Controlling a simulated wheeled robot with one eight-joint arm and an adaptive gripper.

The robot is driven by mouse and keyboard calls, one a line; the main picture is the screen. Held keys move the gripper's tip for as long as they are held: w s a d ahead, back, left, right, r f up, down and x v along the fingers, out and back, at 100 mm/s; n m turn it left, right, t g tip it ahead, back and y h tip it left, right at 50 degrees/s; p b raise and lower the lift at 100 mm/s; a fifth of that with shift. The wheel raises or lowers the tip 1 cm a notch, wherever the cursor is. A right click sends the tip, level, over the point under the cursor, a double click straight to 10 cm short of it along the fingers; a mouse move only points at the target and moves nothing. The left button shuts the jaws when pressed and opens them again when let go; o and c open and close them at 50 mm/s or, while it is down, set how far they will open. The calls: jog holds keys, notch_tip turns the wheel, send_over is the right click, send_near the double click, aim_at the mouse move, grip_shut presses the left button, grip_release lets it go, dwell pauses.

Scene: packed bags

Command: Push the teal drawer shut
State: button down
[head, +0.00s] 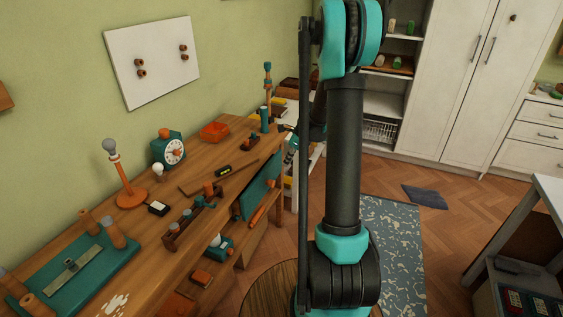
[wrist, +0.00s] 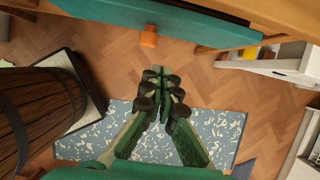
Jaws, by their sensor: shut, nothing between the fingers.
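The teal drawer (head: 259,186) is set under the front edge of the wooden workbench. Its front seems to stand out from the bench edge, but I cannot tell how far. In the wrist view its teal front (wrist: 185,25) runs across the top, with an orange knob (wrist: 148,38) on it. My gripper (wrist: 161,76) is shut and empty, its fingertips pointing toward the drawer front, a little below the knob in the picture and apart from it.
The workbench (head: 225,145) holds a clock (head: 169,149), an orange tray (head: 214,131) and a lamp (head: 124,175). A patterned rug (wrist: 85,148) lies on the floor below my gripper. A wooden barrel (wrist: 38,112) stands at left in the wrist view. White cabinets (head: 450,80) stand behind.

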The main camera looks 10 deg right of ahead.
aim_at(268, 168)
jog(key=shift+w+a+f, duration=0.7)
jog(key=shift+a+f, duration=0.25)
jog(key=shift+f, duration=0.25)
jog(key=shift+w+a+f, duration=0.65)
jog(key=shift+a+f, duration=0.25)
jog(key=shift+f, duration=0.3)
jog(key=shift+w+a+f, duration=0.7)
jog(key=shift+a+f, duration=0.25)
jog(key=shift+f, duration=0.25)
jog(key=shift+w+a, duration=0.75)
jog(key=shift+a, duration=0.3)
